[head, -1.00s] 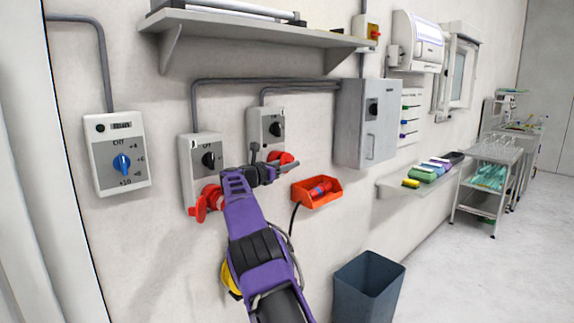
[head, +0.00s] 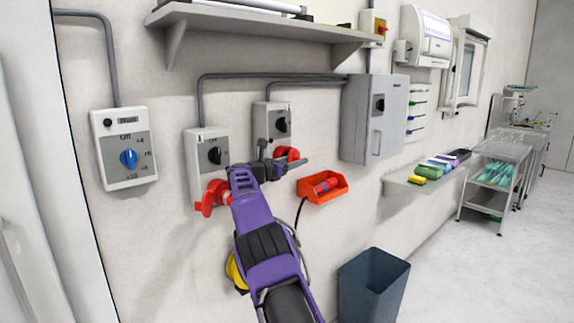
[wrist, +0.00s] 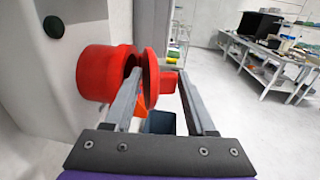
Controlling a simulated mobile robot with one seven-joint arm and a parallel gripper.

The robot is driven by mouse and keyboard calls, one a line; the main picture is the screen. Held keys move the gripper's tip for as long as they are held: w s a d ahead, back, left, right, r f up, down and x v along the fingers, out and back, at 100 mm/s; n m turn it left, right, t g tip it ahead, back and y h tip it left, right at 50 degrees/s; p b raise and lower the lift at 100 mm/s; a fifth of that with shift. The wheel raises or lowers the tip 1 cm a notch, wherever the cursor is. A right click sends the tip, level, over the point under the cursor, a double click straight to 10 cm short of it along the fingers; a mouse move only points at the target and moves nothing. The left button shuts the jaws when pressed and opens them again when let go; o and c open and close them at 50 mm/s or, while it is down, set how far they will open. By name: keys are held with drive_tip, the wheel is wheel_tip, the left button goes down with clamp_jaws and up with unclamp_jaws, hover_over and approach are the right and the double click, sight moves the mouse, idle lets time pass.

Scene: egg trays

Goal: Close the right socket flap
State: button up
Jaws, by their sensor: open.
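The right switch box (head: 272,118) is a grey wall box with a black knob. Its red socket (head: 290,154) sits at its lower end, partly behind my gripper (head: 282,160). In the wrist view, the red socket barrel (wrist: 97,73) is at left and its round red flap (wrist: 150,78) stands ajar from it. My gripper (wrist: 160,76) is open, its two grey fingers pointing at the socket area. The left finger overlaps the gap between barrel and flap; the flap shows between the fingers. I cannot tell whether they touch.
A left switch box (head: 206,150) with its own red socket (head: 212,196) is close beside my arm. An orange holder (head: 322,188) is to the right. A shelf (head: 260,24) is above, a grey cabinet (head: 372,120) at right and a dark bin (head: 372,285) below.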

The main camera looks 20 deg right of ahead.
drive_tip(key=s+d+b+v, duration=0.1)
drive_tip(key=b+v, duration=0.3)
drive_tip(key=v, duration=0.5)
drive_tip(key=s+d+b+v, duration=0.1)
drive_tip(key=b+v, duration=0.4)
drive_tip(key=v, duration=0.5)
drive_tip(key=shift+s+a, duration=0.35)
drive_tip(key=shift+s, duration=0.6)
idle(0.6)
drive_tip(key=shift+a, duration=0.1)
idle(0.4)
drive_tip(key=v, duration=1.7)
drive_tip(key=shift+s+r, duration=0.1)
